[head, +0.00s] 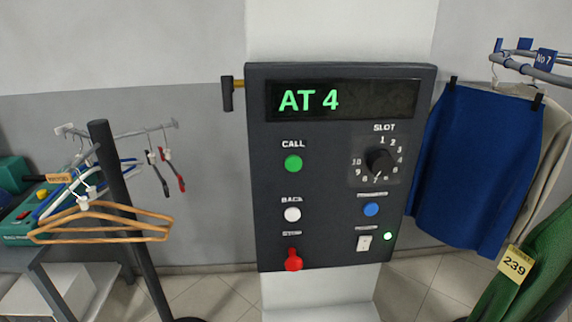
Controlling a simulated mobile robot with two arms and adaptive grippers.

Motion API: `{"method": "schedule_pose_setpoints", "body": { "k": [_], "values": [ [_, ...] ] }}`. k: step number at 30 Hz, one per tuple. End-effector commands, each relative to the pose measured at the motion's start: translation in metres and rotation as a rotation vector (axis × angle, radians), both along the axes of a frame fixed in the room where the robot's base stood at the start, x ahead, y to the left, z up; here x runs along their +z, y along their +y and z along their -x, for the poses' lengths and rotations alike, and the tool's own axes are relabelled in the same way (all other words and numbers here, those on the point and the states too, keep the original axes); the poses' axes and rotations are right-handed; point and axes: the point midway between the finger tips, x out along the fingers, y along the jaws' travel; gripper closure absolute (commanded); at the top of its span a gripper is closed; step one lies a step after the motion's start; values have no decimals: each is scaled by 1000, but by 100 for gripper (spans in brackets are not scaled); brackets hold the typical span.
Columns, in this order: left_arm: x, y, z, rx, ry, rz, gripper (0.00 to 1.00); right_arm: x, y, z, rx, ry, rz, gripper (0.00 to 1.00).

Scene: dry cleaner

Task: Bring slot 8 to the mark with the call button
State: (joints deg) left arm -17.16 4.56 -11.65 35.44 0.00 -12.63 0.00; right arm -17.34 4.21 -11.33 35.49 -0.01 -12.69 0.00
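The control panel (345,215) is a dark box on a pale column in the middle of the head view. Its display (340,100) reads "AT 4" in green. The green call button (293,163) is at the upper left of the panel. The black slot knob (380,162) is at the upper right, ringed by numbers; I cannot tell surely which number it points to. A blue skirt (470,165) hangs at the right on the rail, by a blue plate (545,59) reading "No 7". Neither of my grippers is in view.
The panel also has a white back button (292,214), a red stop button (293,260), a blue button (371,209), a rocker switch (364,243) and a lit green lamp (388,236). A rack with wooden hangers (105,225) stands left. A green garment tagged 239 (515,265) hangs right.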

Motion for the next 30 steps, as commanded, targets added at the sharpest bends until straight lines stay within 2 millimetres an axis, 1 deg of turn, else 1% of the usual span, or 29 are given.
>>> {"method": "schedule_pose_setpoints", "body": {
  "k": [1, 5, 9, 16, 21, 27, 28, 30],
  "values": [
    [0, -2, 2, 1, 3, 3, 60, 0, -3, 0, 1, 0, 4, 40],
    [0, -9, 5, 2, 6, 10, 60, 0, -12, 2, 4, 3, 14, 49],
    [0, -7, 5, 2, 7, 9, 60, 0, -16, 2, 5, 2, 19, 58],
    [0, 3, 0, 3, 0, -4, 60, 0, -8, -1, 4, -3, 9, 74],
    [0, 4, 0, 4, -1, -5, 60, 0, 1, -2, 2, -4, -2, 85],
    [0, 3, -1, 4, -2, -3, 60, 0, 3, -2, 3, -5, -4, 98],
    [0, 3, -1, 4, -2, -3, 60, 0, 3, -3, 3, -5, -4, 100],
    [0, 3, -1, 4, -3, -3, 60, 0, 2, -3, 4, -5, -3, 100]
  ]
}}
